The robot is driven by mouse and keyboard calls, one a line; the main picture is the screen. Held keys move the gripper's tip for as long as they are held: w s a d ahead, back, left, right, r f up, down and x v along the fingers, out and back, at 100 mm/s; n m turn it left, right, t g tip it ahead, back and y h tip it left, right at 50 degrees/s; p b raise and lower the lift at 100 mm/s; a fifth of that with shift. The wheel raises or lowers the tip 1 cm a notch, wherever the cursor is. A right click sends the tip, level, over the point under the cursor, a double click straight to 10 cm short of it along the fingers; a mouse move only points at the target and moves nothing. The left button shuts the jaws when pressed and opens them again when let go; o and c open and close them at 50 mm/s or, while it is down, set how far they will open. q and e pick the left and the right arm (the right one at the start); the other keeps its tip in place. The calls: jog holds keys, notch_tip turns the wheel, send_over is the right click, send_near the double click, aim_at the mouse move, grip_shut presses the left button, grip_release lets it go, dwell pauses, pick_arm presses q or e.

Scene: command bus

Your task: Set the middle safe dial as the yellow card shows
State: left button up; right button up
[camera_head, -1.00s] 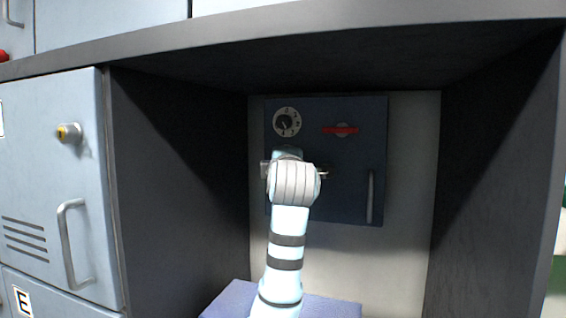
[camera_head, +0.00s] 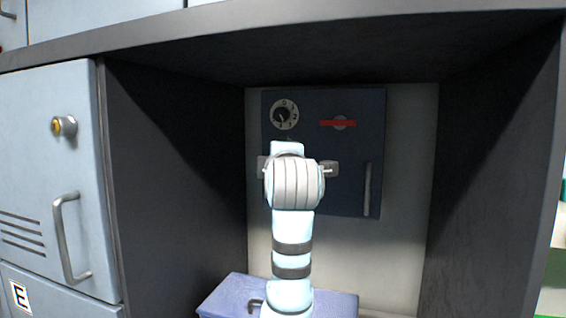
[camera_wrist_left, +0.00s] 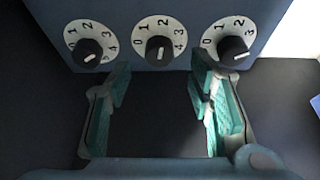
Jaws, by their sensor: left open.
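The dark blue safe (camera_head: 350,185) stands at the back of the recess. One white dial (camera_head: 284,115) shows at its upper left in the head view. In the left wrist view three dials sit in a row: the left dial (camera_wrist_left: 75,35), the middle dial (camera_wrist_left: 160,24) and the right dial (camera_wrist_left: 245,33), each with a black knob. My left gripper (camera_head: 295,167) is in front of the safe and hides part of its face. In the wrist view its open, empty green-padded fingers (camera_wrist_left: 160,88) are below the middle dial, apart from its knob. No yellow card shows.
A red bar (camera_head: 338,123) and a vertical handle (camera_head: 367,190) are on the safe's right half. Dark recess walls close in on both sides. A bluish box (camera_head: 335,303) lies below, and a grey locker (camera_head: 30,190) stands at the left.

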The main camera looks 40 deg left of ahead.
pick_arm(q)
jog(key=v, duration=0.7)
jog(key=shift+s+d, duration=0.25)
jog(key=shift+d, duration=0.05)
jog(key=shift+a, duration=0.15)
